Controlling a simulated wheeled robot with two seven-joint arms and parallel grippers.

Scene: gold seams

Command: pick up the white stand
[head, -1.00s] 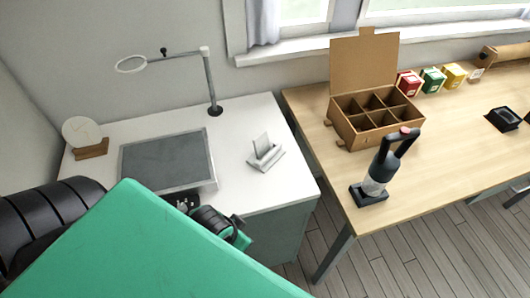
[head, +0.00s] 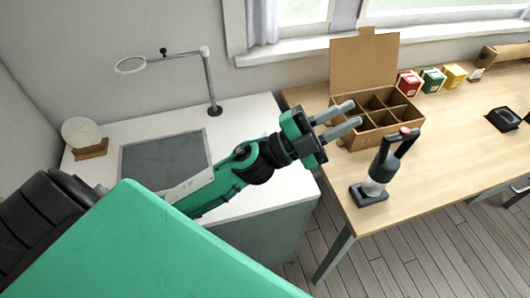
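The white stand is hidden in the head view now. My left arm covers the part of the white desk (head: 245,112) where it stood a second ago. My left gripper (head: 353,115) reaches in from the left across the desk. Its two grey fingers are apart, with nothing visible between them, and point right. In the picture they overlap the front left of the cardboard box. I cannot tell how high they are above it. My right gripper is not in view.
The open cardboard box (head: 378,141) with compartments stands on the wooden table (head: 440,150). A dark bottle-like device (head: 378,172) stands in front of it. A lamp (head: 211,85), grey mat (head: 160,158) and round white disc (head: 82,132) are on the desk.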

